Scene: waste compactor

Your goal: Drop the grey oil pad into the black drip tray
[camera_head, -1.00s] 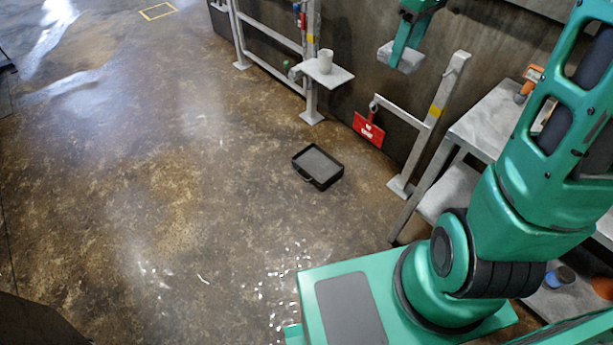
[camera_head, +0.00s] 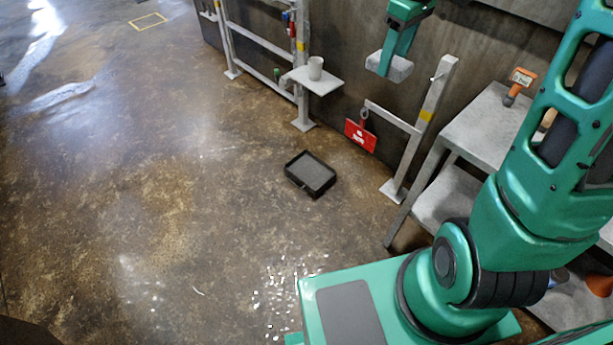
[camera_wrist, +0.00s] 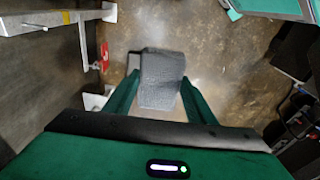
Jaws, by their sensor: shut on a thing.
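The grey oil pad (camera_head: 391,67) is held in my gripper (camera_head: 393,58) at the upper right of the head view, in the air in front of the dark wall. In the wrist view the pad (camera_wrist: 161,80) sits between the two green fingers of my gripper (camera_wrist: 156,92), which is shut on it. The black drip tray (camera_head: 311,174) lies on the floor near the middle of the head view, below and to the left of my gripper and well apart from the pad.
A grey rail frame (camera_head: 422,130) with a red sign (camera_head: 360,136) stands right of the tray. A small shelf (camera_head: 316,80) bears a white cup (camera_head: 315,68). A metal table (camera_head: 485,125) with an orange handheld tool (camera_head: 519,83) is at right. The floor left of the tray is clear.

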